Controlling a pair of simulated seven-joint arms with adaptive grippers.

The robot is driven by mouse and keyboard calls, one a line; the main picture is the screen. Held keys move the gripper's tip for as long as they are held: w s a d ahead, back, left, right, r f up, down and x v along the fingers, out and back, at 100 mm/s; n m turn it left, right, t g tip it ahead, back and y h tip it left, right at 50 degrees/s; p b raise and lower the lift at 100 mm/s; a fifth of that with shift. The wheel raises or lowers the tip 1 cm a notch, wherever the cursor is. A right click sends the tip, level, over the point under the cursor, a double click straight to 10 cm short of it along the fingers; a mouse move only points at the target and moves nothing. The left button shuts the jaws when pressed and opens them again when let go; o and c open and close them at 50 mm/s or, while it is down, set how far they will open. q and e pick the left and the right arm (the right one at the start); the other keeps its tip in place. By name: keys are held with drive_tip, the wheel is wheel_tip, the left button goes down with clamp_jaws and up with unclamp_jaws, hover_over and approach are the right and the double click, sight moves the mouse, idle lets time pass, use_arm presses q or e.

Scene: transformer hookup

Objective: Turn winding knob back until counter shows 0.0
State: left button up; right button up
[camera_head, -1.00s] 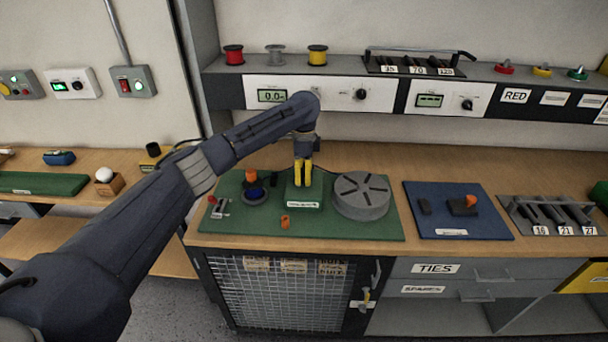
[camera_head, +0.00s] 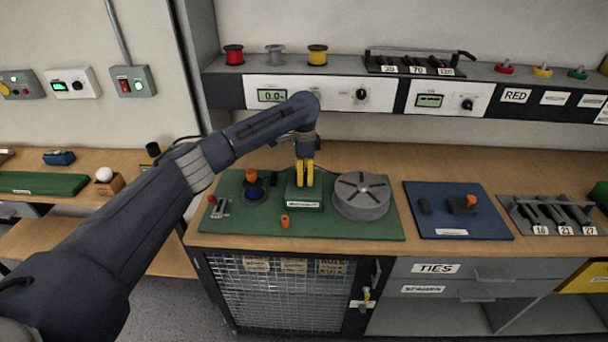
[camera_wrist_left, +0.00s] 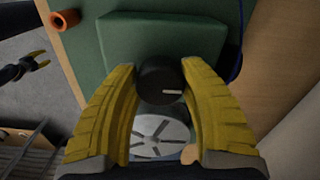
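The black winding knob (camera_wrist_left: 160,84), with a white mark pointing right, sits on the green winder box (camera_head: 304,203). My left gripper (camera_head: 306,184) reaches down over the box. In the left wrist view its yellow fingers (camera_wrist_left: 161,65) stand on both sides of the knob, seemingly against it. The counter (camera_head: 271,96) on the shelf front reads about 0.0. A grey slotted drum (camera_head: 362,196) lies right of the box. My right gripper (camera_wrist_left: 42,59) shows small at the left of the wrist view, its yellow fingers apart and empty.
The green mat (camera_head: 385,226) also carries an orange-topped post (camera_head: 251,176) and a small orange cylinder (camera_head: 285,221) by the box. A blue mat (camera_head: 480,226) lies to the right. The wooden bench (camera_head: 440,158) behind the mats is clear.

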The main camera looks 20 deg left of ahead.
use_arm(q)
drive_tip(key=o, duration=0.5)
drive_tip(key=shift+r, duration=0.1)
wheel_tip(320, 180, up, 12)
drive_tip(key=shift+f, duration=0.1)
idle(0.4)
